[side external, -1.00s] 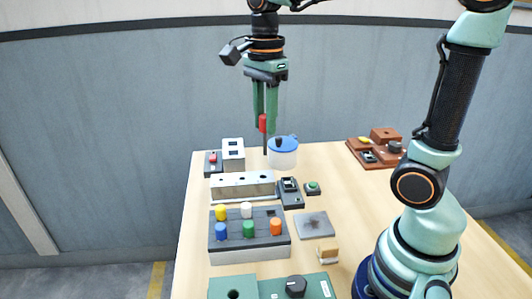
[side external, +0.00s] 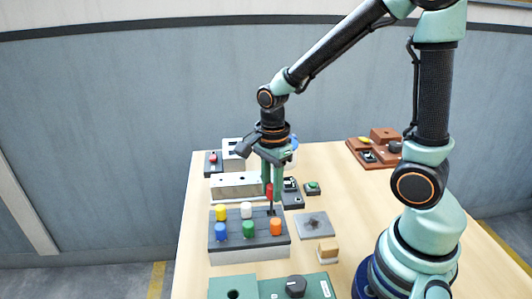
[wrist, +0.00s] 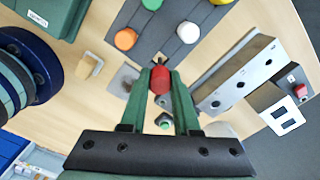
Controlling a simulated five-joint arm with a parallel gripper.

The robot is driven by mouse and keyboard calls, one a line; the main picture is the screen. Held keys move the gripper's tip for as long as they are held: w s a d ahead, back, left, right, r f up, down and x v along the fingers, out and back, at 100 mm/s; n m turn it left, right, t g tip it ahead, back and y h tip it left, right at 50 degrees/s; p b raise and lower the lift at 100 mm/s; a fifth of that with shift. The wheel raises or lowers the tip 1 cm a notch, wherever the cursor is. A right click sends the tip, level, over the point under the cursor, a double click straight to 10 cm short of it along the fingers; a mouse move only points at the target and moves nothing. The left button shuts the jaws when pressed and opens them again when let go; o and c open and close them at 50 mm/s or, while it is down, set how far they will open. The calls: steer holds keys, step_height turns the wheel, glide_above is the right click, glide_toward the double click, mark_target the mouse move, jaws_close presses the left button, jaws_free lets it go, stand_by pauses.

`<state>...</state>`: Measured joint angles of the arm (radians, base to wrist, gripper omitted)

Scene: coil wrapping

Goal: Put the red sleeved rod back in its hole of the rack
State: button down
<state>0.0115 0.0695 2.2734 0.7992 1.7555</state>
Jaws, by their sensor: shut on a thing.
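My gripper (side external: 271,187) is shut on the red sleeved rod (side external: 269,192). The rod hangs upright with its dark lower end down. It is over the back right corner of the grey rack (side external: 232,257), where the empty hole is. The rod's tip appears at that hole; I cannot tell whether it has entered. In the wrist view the red sleeve (wrist: 160,79) sits between my green fingertips (wrist: 160,88), with the rack (wrist: 160,48) beyond it. Yellow (side external: 221,212), white (side external: 246,210), blue (side external: 221,231), green (side external: 249,229) and orange (side external: 276,226) sleeved rods stand in the rack.
A pale block with holes (side external: 236,187) stands just behind the rack. A dark switch box (side external: 292,196) and a green button (side external: 312,188) are close to the right. A grey plate (side external: 314,225) and a tan block (side external: 327,250) lie right of the rack. Green fixtures (side external: 248,288) stand in front.

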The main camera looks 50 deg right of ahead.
mark_target(272, 206)
steer(key=shift+f, duration=2.1)
steer(key=shift+f, duration=0.65)
steer(key=c, duration=0.6)
jaws_free()
steer(key=shift+s, duration=0.1)
steer(key=shift+c, duration=0.2)
step_height(272, 206, up, 13)
steer(key=shift+r, duration=0.15)
steer(key=shift+s+r+n+t, duration=0.1)
steer(key=shift+r+n+t, duration=0.4)
steer(key=shift+n, duration=0.7)
steer(key=s+r+n+t, duration=0.1)
steer(key=n, duration=0.5)
steer(key=r+n+t, duration=0.2)
steer(key=n, duration=0.4)
steer(key=s+r+n+t, duration=0.1)
steer(key=r+n, duration=0.1)
steer(key=n, duration=0.3)
steer(key=shift+s+a+n+t, duration=0.2)
steer(key=shift+s+n+t, duration=0.1)
steer(key=shift+n, duration=0.1)
